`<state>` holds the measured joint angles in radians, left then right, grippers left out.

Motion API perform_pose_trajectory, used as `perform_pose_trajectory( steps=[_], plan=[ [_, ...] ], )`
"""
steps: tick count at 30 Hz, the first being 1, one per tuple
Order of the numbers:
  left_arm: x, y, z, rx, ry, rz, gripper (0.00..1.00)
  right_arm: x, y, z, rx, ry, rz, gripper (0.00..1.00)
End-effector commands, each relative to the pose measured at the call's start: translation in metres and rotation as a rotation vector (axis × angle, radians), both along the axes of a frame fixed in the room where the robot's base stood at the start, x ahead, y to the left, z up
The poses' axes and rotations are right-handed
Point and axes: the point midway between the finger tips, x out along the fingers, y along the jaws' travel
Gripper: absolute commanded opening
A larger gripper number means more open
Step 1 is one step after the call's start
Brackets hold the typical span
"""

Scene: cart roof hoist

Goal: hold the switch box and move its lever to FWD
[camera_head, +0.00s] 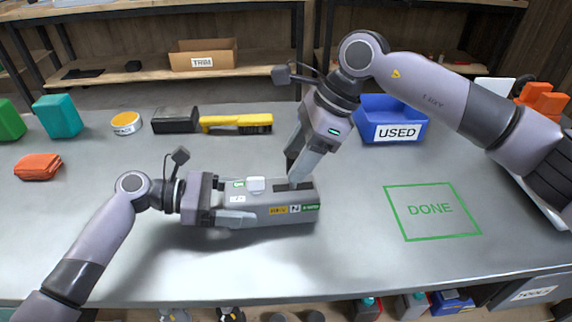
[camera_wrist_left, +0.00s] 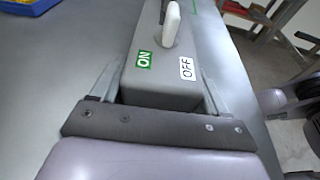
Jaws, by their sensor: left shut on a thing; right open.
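The grey switch box (camera_head: 270,217) lies on the workbench in the head view, left of the DONE square. Its front side carries several small labels, one of them green at the right end. My left gripper (camera_head: 230,203) is shut on the box's left end. In the left wrist view, the box (camera_wrist_left: 160,90) sits between the fingers, with a green ON label (camera_wrist_left: 144,60), a white OFF label (camera_wrist_left: 187,68) and a pale lever (camera_wrist_left: 172,22). My right gripper (camera_head: 299,170) is open above the box's right end, fingers pointing down. Its fingers hide part of the top there.
A green DONE square (camera_head: 432,211) is marked on the right of the workbench (camera_head: 350,270). A blue USED bin (camera_head: 390,112), a yellow-handled brush (camera_head: 235,123), a round tin (camera_head: 126,123) and an orange cloth (camera_head: 38,167) stand around the back and left. The front is clear.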

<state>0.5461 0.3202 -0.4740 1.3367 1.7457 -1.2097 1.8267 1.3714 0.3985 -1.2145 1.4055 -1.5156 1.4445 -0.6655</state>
Motion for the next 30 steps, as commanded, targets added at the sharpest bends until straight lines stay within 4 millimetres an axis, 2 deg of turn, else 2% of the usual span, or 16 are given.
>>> perform_pose_trajectory(
  steps=[1, 4, 5, 18, 30],
  plan=[
    [0.000, 0.000, 0.001, -0.002, -0.001, 0.000, 0.46, 0.000, 0.000, 0.000, 0.000, 0.000, 0.000, 0.52],
    [0.000, 0.000, 0.001, -0.002, -0.001, 0.000, 0.46, 0.000, 0.000, 0.000, 0.000, 0.000, 0.000, 0.20],
    [0.000, 0.000, 0.001, -0.002, -0.001, 0.000, 0.46, 0.000, 0.000, 0.000, 0.000, 0.000, 0.000, 0.18],
    [0.000, 0.000, 0.001, -0.001, -0.001, 0.001, 0.46, 0.000, -0.001, 0.001, 0.000, -0.001, 0.000, 0.18],
    [0.000, 0.001, 0.001, 0.000, -0.001, 0.001, 0.46, 0.002, -0.016, -0.001, -0.003, -0.001, -0.004, 0.19]
  ],
)
